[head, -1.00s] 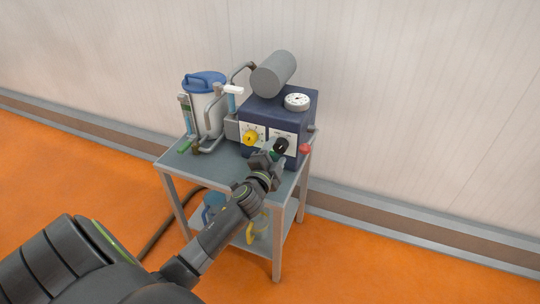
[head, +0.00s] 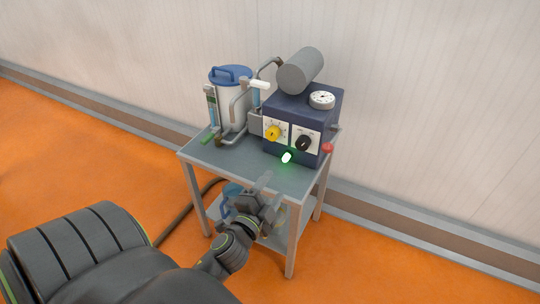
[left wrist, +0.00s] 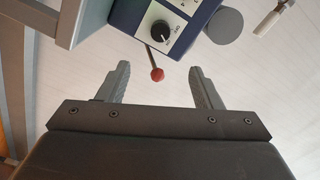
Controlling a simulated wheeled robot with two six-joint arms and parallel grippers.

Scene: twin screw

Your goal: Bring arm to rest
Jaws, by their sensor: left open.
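My left gripper (head: 266,188) is in front of the grey cart in the head view, at about the height of its top and clear of the machine. It is open and empty; both fingers stand apart in the left wrist view (left wrist: 160,85). The dark blue machine (head: 333,112) carries a yellow knob (head: 273,133) and a black knob (head: 304,142). The black knob also shows in the left wrist view (left wrist: 160,33), beyond the fingers. A lit green-white lamp (head: 286,157) glows low on the machine's front. My right gripper is not in view.
The cart top (head: 245,165) is close to my gripper. A red ball-ended lever (head: 327,148) sticks out at the machine's right. A blue-lidded canister (head: 231,105) stands at the left, and a grey cylinder (head: 301,71) sits on top. Orange floor (head: 390,265) is open at the right.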

